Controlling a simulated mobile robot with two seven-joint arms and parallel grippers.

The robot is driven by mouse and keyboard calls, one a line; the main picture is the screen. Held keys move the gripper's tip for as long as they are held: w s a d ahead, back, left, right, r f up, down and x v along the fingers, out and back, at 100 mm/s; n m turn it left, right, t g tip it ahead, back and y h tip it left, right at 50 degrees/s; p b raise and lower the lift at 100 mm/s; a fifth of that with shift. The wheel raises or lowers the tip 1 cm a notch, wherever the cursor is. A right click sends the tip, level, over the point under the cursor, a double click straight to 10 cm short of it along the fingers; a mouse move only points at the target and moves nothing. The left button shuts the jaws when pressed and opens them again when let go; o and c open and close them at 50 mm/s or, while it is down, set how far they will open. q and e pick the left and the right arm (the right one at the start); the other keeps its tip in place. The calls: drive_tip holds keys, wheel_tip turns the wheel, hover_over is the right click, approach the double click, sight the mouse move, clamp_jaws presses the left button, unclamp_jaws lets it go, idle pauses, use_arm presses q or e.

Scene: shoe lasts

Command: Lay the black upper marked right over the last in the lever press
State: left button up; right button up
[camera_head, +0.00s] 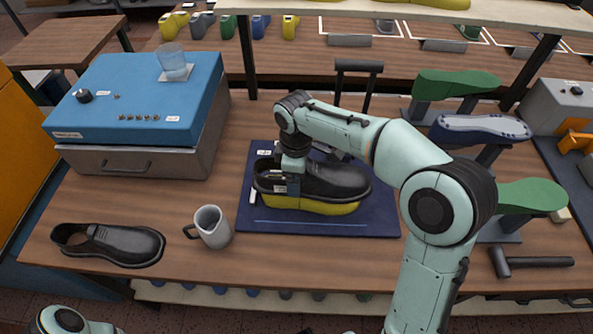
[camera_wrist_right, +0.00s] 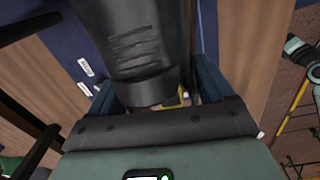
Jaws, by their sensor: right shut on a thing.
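A black upper (camera_head: 325,179) sits over a yellow last (camera_head: 315,205) on a dark blue base (camera_head: 350,228) at the table's middle. A black lever handle (camera_head: 358,67) stands behind it. My right gripper (camera_head: 281,187) is shut on the upper's heel end, at the left. In the right wrist view, the upper (camera_wrist_right: 138,45) lies between the fingers, with a sliver of yellow below. I cannot tell whether the upper is fully seated. A second black upper (camera_head: 108,245) lies at the table's front left. No side mark is readable on either upper. My left gripper is out of view.
A grey mug (camera_head: 212,227) stands just left of the blue base. A blue-topped box (camera_head: 140,95) carries a clear glass (camera_head: 174,62) at the back left. Green (camera_head: 455,84) and dark blue forms stand at right, above a hammer (camera_head: 530,262). The table's front centre is clear.

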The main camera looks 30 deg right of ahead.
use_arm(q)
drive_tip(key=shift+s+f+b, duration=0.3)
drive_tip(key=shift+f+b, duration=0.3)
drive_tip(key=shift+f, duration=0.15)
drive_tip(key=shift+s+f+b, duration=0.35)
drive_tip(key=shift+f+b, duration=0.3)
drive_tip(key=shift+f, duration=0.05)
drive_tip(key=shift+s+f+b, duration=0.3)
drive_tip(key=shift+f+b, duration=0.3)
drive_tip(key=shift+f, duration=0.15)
use_arm(e)
drive_tip(key=shift+f, duration=3.85)
use_arm(q)
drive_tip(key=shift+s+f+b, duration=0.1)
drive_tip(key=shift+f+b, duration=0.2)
drive_tip(key=shift+b, duration=0.05)
use_arm(e)
drive_tip(key=shift+f, duration=0.6)
drive_tip(key=o, duration=1)
wheel_tip(320, 180, up, 14)
drive_tip(key=shift+a+f+p, duration=0.1)
drive_tip(key=shift+f+p, duration=0.15)
drive_tip(key=shift+p, duration=0.95)
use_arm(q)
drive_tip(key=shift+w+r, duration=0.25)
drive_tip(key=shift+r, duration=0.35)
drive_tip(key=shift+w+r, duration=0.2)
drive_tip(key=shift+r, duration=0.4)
use_arm(e)
drive_tip(key=shift+s, duration=0.1)
